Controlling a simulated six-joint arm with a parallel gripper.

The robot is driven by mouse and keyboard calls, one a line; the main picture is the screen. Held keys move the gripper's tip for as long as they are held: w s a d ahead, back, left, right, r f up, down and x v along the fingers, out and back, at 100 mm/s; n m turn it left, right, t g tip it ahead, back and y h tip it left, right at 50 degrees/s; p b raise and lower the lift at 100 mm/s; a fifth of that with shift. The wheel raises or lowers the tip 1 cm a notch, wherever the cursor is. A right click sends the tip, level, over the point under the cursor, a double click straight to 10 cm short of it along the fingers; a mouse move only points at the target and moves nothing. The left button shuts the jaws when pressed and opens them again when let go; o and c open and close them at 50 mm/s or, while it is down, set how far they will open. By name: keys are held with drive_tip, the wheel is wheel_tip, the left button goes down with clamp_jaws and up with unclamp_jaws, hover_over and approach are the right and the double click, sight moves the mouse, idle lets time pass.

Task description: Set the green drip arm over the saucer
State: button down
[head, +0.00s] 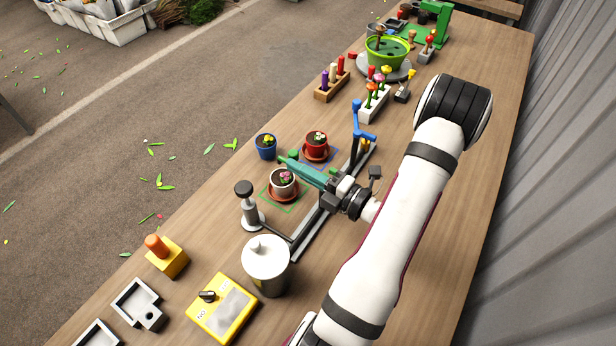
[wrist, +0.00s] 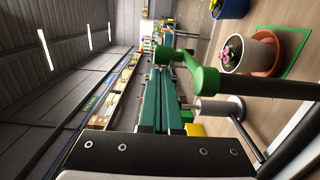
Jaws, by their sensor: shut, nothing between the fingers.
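A terracotta saucer (head: 270,194) lies inside a green square outline and bears a white pot with pink flowers (head: 283,183). The saucer (wrist: 276,62) and pot (wrist: 236,52) also show in the wrist view. My gripper (head: 284,162), with its teal fingers (wrist: 160,72), is shut and empty. It reaches across above the saucer's far side. I cannot tell whether it touches the arm.
A blue drip arm (head: 357,119) stands on the same grey rail (head: 315,226). A red pot (head: 317,140) sits in a blue outline, with a blue pot (head: 265,147) beside it. A plunger post (head: 248,208) and white canister (head: 266,262) stand in front.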

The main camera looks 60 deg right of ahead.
drive_tip(key=s+a, duration=0.3)
drive_tip(key=s, duration=0.8)
drive_tip(key=w+a+r+n+g+y, duration=0.1)
drive_tip(key=w+a+n+g+y, duration=0.1)
drive_tip(key=a+n+g+y, duration=0.1)
drive_tip(key=w+a+r+n+g+y, duration=0.2)
drive_tip(key=w+a+n+g+y, duration=0.1)
drive_tip(key=a+n+y, duration=0.2)
drive_tip(key=w+a+r+n+g+y, duration=0.1)
drive_tip(key=w+a+n+g+y, duration=0.2)
drive_tip(key=a+n, duration=0.4)
drive_tip(key=shift+a+r+n+y, duration=0.2)
drive_tip(key=shift+n, duration=0.75)
drive_tip(key=shift+a+r+n+y, duration=0.2)
drive_tip(key=shift+n, duration=0.75)
drive_tip(key=s+a+r+n+g+h, duration=0.1)
drive_tip(key=s+a+n+g+h, duration=0.1)
drive_tip(key=n, duration=0.8)
drive_tip(key=s+a+r+n+g+h, duration=0.1)
drive_tip(key=a+n+g+h, duration=0.3)
drive_tip(key=n, duration=0.6)
drive_tip(key=s+a+n+g+h, duration=0.3)
drive_tip(key=a+n, duration=0.3)
drive_tip(key=n, duration=0.4)
drive_tip(key=shift+s+a+r, duration=0.4)
drive_tip(key=shift+s, duration=0.05)
